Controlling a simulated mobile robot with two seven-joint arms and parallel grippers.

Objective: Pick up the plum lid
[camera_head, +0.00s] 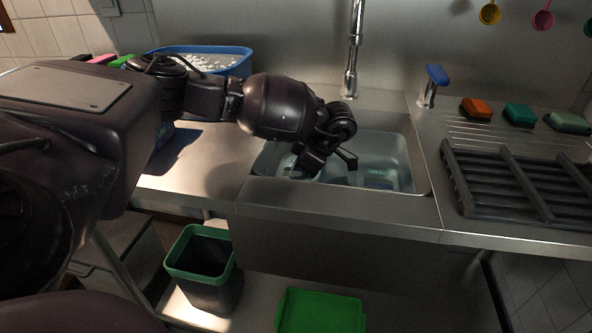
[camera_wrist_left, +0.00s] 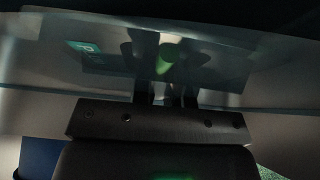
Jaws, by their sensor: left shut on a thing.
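My left gripper (camera_head: 328,166) reaches down over the sink basin (camera_head: 408,160) from the left. A broad, see-through grey surface and a green spot (camera_wrist_left: 166,55) show beyond the fingertips. I cannot make out a plum-coloured lid in either view; the gripper and dim light hide part of the basin. My right gripper is not in view.
A blue tub (camera_head: 235,50) with white pieces stands behind my left arm. A tap (camera_head: 350,80) rises behind the sink. A dark rack (camera_head: 500,185) and coloured blocks (camera_head: 520,114) are on the right. A green-rimmed bin (camera_head: 180,268) stands below the counter.

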